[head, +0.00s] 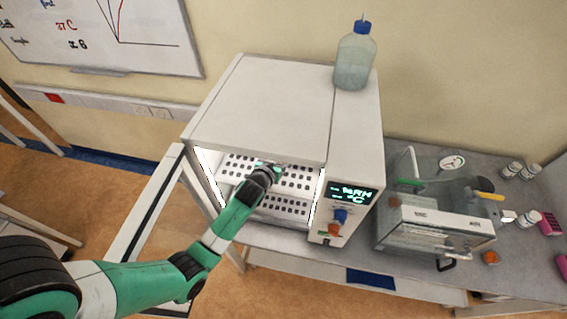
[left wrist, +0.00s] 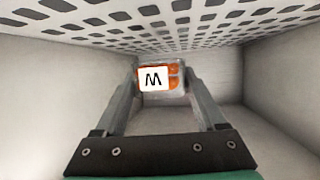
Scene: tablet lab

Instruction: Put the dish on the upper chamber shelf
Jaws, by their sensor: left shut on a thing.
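My left gripper (left wrist: 160,85) is shut on a small clear dish (left wrist: 178,76) with orange contents and a white label bearing a black letter. The dish is between the fingertips in the left wrist view. In the head view my left arm reaches into the open white chamber (head: 270,105), its hand over the perforated upper shelf (head: 297,178); the dish is hardly visible there. A perforated shelf fills the top of the wrist view, with a gap between it and the dish. A lower perforated shelf (head: 285,206) shows below. My right gripper is not in view.
The chamber door (head: 150,205) stands open on the left. Smooth side walls flank the gripper closely. A bottle (head: 355,55) stands on top of the chamber. A clear-sided instrument (head: 435,225) and several small jars are on the bench to the right.

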